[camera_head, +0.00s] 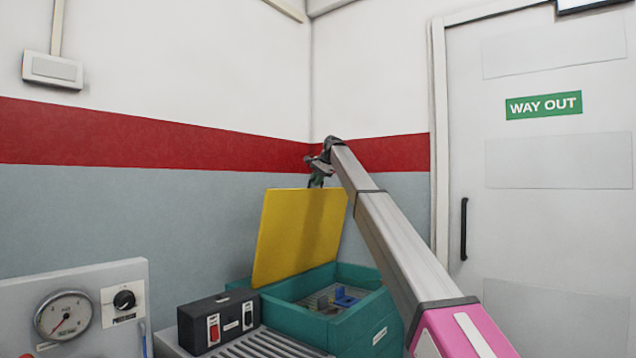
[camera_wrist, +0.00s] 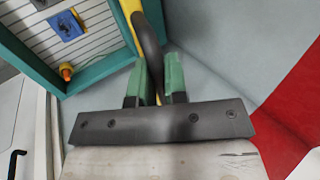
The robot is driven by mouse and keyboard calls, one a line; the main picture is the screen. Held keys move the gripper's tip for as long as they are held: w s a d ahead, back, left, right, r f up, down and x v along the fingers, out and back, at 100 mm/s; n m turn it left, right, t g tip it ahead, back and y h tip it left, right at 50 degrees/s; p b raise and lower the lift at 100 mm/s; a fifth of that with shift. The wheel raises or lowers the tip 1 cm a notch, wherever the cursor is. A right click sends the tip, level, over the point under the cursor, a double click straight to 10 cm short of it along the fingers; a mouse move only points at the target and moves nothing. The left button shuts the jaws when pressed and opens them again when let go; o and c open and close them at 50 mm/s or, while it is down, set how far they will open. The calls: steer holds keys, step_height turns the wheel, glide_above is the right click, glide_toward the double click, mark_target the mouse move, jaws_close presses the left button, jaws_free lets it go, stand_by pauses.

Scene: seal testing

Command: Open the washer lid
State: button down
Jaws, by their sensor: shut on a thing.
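The washer is a teal open-topped box (camera_head: 362,318) in the head view. Its yellow lid (camera_head: 300,236) stands raised, leaning back a little from upright at the box's rear. My gripper (camera_head: 318,172) is at the lid's top right edge. In the wrist view the green fingers of my gripper (camera_wrist: 154,82) are shut on a dark curved handle (camera_wrist: 148,45) at the lid's yellow edge (camera_wrist: 130,14). The handle is mostly hidden in the head view. Inside the box a blue part (camera_head: 345,297) lies on a slatted floor; it also shows in the wrist view (camera_wrist: 66,26).
A black switch box (camera_head: 218,320) with a red switch stands left of the washer. A grey panel with a gauge (camera_head: 65,315) is at the lower left. Walls (camera_head: 150,210) meet close behind the lid. A door (camera_head: 540,220) is at the right.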

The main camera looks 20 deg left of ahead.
steer(key=c, duration=1.2)
jaws_free()
steer(key=shift+o, duration=0.2)
steer(key=v, duration=1)
steer(key=shift+d+r, duration=0.15)
steer(key=shift+r, duration=0.15)
